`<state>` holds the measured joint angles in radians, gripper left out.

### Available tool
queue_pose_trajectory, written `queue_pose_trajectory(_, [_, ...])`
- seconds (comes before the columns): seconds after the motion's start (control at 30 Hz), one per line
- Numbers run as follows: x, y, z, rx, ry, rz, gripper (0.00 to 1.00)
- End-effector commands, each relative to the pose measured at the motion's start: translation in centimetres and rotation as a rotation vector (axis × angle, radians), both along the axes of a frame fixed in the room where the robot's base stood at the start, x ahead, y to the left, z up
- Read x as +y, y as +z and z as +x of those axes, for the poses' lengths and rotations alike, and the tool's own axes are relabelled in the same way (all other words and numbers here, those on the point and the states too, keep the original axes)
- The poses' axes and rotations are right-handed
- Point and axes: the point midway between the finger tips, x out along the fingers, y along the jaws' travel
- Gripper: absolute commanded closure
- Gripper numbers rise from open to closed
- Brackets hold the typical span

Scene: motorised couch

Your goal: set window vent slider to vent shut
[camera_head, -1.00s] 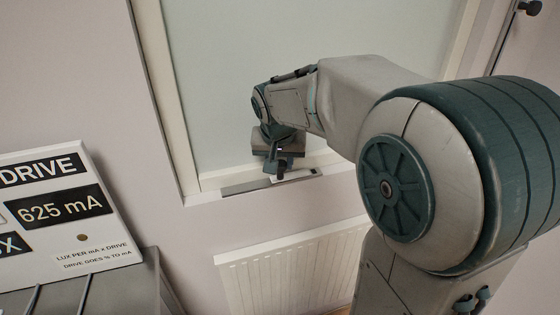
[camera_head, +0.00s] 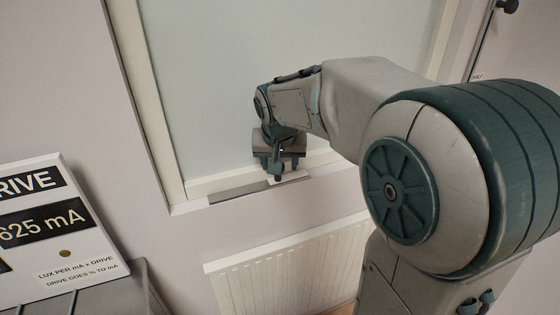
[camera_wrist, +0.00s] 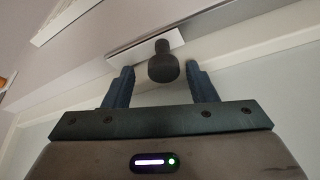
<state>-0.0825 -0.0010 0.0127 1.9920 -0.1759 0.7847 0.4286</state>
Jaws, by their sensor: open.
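The window vent slider is a grey track (camera_head: 238,194) along the bottom of the window frame, with a white plate (camera_head: 297,178) at its right part. In the wrist view the white plate (camera_wrist: 130,48) carries a dark round knob (camera_wrist: 163,65). My gripper (camera_head: 279,171) is at the slider, over the white plate. In the wrist view my gripper (camera_wrist: 161,82) is open, with one finger on each side of the knob and a visible gap to both. The fingers partly hide the plate in the head view.
A white radiator (camera_head: 290,262) is on the wall below the window. A sign board (camera_head: 60,232) stands on a grey stand (camera_head: 125,292) at lower left. The window pane (camera_head: 210,90) rises behind my gripper. The wall left of the window is bare.

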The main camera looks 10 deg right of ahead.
Motion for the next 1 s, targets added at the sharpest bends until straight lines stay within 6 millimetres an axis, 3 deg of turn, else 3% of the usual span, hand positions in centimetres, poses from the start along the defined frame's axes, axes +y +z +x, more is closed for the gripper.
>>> queue_pose_trajectory(0.17, [0.2,1.7,-0.5,-0.005,0.001,0.001,0.48])
queue_pose_trajectory(0.63, [1.0,10.8,-4.3,-0.005,-0.001,0.0,0.48])
queue_pose_trajectory(0.8, [1.1,12.4,-4.9,-0.003,-0.002,0.0,0.48])
queue_pose_trajectory(1.0, [1.1,12.8,-5.1,-0.001,-0.002,0.0,0.48])
